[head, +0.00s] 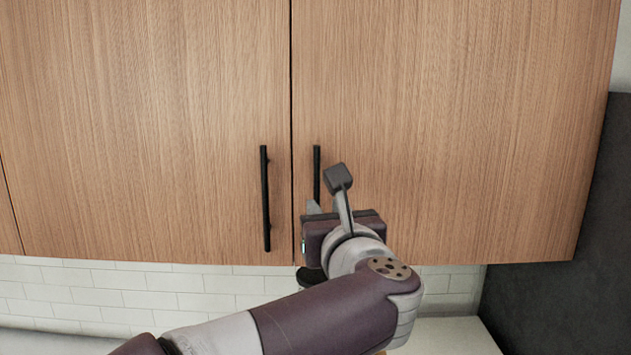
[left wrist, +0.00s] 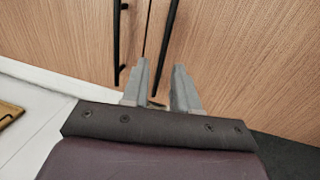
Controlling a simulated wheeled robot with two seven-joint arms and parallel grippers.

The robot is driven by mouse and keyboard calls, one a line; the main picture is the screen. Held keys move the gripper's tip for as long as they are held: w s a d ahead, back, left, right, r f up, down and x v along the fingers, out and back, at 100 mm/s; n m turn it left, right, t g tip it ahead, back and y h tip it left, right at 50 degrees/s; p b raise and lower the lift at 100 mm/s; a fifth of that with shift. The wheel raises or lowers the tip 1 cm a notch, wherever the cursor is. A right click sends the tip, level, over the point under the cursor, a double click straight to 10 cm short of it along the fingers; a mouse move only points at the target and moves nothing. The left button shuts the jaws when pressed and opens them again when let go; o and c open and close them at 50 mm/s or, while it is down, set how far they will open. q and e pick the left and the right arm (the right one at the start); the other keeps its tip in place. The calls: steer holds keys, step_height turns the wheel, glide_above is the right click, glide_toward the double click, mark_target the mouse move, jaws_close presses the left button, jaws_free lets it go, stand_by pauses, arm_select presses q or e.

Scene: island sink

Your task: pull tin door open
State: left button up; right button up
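Two wood-grain upper cabinet doors stand side by side, the left door (head: 130,120) and the right door (head: 450,120); no door looks like tin. Both look shut, with a thin dark seam between them. The left door has a black bar handle (head: 265,200), and the right door has another (head: 317,170). My left gripper (head: 326,195) is in front of the right door's handle and hides its lower part. In the left wrist view its fingers (left wrist: 162,80) are apart, with the right door's handle (left wrist: 168,38) lined up between them. I cannot tell whether they touch it. My right gripper is not in view.
White tile (head: 150,290) lines the wall below the cabinets. A dark panel (head: 570,240) stands at the right. A pale counter (head: 455,336) lies below. A wooden-coloured item (left wrist: 8,114) shows at the left in the wrist view.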

mark_target(317, 191)
arm_select(q)
steer(key=w+p, duration=0.1)
steer(key=w, duration=0.3)
steer(key=w+p, duration=0.2)
steer(key=w, duration=0.2)
steer(key=w+a+p, duration=0.1)
steer(key=w+p, duration=0.1)
steer(key=w, duration=0.2)
steer(key=shift+f, duration=0.2)
steer(key=shift+a, duration=0.2)
steer(key=shift+s+a, duration=0.15)
steer(key=shift+s, duration=0.2)
steer(key=shift+w, duration=0.3)
steer(key=c, duration=0.3)
steer(key=shift+f, duration=0.1)
jaws_close()
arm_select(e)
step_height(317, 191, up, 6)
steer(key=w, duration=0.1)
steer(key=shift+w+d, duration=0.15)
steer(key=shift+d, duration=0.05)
